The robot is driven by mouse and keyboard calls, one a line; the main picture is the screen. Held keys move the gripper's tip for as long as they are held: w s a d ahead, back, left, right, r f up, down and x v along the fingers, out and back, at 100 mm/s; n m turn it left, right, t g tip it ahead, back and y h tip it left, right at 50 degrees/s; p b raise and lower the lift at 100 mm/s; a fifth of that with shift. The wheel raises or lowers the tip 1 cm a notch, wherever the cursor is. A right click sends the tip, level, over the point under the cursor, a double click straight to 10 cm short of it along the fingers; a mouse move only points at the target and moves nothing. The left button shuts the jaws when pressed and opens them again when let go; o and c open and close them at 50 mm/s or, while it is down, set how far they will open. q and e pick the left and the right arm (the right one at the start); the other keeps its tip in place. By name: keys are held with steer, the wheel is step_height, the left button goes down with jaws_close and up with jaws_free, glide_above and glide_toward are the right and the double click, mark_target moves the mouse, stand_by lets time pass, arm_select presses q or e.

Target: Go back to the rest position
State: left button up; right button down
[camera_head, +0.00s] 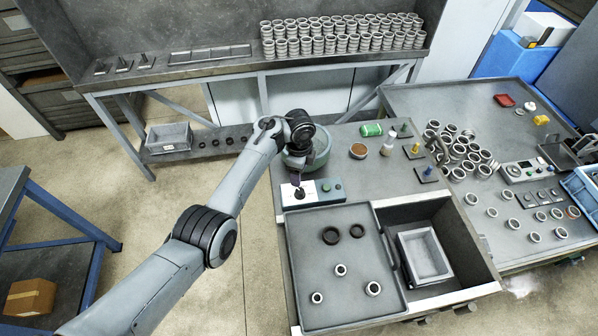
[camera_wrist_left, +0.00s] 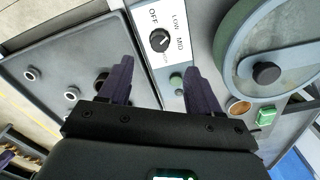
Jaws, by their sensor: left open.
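My left arm reaches in from the left in the head view. Its gripper (camera_head: 297,181) is above the grinder's control panel (camera_head: 328,190). In the left wrist view my left gripper (camera_wrist_left: 153,82) is open, with two dark fingers apart and nothing between them. Beyond the fingertips is a black rotary knob (camera_wrist_left: 160,40) on a white plate marked OFF, LOW and MID. I cannot tell whether a finger touches the panel. The round grinder (camera_head: 318,148) is partly hidden behind the wrist in the head view.
A grey tray (camera_head: 300,236) with several rings lies in front of the panel. An open drawer (camera_head: 459,246) holds a grey bin (camera_head: 425,256). A small bowl (camera_head: 358,151) and bottles stand right of the grinder. Many rings crowd the right table. Floor left of the bench is clear.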

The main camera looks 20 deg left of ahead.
arm_select(q)
steer(key=s+f, duration=0.1)
steer(key=s+a+f+n, duration=0.1)
steer(key=f, duration=0.1)
steer(key=s+a+f+n, duration=0.1)
steer(key=f, duration=0.1)
steer(key=shift+f, duration=0.1)
steer(key=s+f+n, duration=0.1)
steer(key=s+a+f+n, duration=0.1)
steer(key=s, duration=0.1)
steer(key=s+f+n+t, duration=0.1)
steer(key=s, duration=0.1)
steer(key=shift+a+f+y, duration=0.15)
steer(key=shift+f+y, duration=0.15)
steer(key=shift+f, duration=0.1)
steer(key=s+n+t, duration=0.2)
steer(key=s+n, duration=0.5)
steer(key=s, duration=1.3)
steer(key=s+d+r+n, duration=0.1)
steer(key=s+r+n, duration=0.2)
steer(key=s+r, duration=0.6)
steer(key=w+p+v, duration=0.2)
steer(key=p+v, duration=1.3)
steer(key=p, duration=0.2)
steer(key=shift+a+r+t+h, duration=0.3)
steer(key=shift+a+r+h, duration=0.05)
steer(key=shift+h, duration=0.05)
